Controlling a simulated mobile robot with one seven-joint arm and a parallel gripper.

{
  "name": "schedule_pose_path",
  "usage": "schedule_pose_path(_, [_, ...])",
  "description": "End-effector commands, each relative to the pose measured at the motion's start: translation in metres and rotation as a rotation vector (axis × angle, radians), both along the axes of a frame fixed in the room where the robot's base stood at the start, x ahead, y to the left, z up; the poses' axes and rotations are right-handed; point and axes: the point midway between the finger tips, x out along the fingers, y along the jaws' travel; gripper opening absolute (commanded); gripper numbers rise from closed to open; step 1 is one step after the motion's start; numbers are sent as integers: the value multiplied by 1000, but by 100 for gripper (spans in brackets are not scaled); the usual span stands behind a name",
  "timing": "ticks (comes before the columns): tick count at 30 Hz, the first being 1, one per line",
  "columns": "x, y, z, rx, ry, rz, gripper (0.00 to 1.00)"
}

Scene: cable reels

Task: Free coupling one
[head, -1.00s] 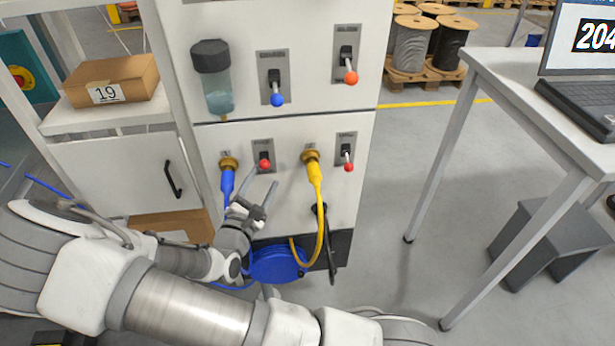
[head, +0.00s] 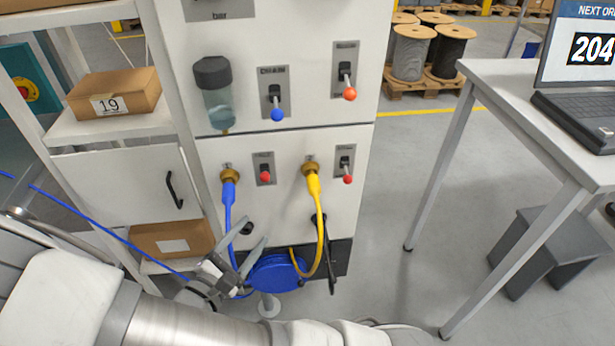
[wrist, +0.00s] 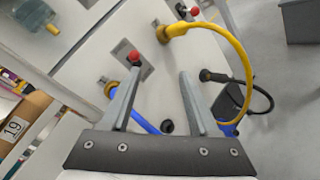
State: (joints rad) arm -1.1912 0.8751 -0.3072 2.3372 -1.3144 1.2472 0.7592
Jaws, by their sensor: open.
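Two brass couplings sit on the lower cabinet panel. The left coupling (head: 229,175) carries a blue hose (head: 229,205), and the right coupling (head: 310,170) carries a yellow hose (head: 320,225). Which is coupling one cannot be read. A red-knobbed lever (head: 265,176) is right of the blue hose's coupling; another red-knobbed lever (head: 347,179) is right of the yellow one. My gripper (head: 247,243) is open and empty, below the couplings and in front of the panel. In the wrist view my gripper (wrist: 159,74) points up at the panel, its left finger overlapping the near red knob (wrist: 135,57).
A blue reel (head: 276,272) is at the cabinet foot, close to my gripper. A black cable (head: 331,262) hangs right of it. Shelves with a box marked 19 (head: 113,92) stand left. A table with a laptop (head: 585,95) stands right; floor between is clear.

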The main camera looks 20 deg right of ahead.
Motion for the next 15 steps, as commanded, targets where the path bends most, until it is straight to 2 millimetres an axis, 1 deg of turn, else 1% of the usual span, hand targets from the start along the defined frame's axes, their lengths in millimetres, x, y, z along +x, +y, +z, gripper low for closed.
schedule_pose_path(1, [-2, -6, 9, 27, 3, -38, 61])
schedule_pose_path(15, [-24, -47, 52, 253, 40, -335, 61])
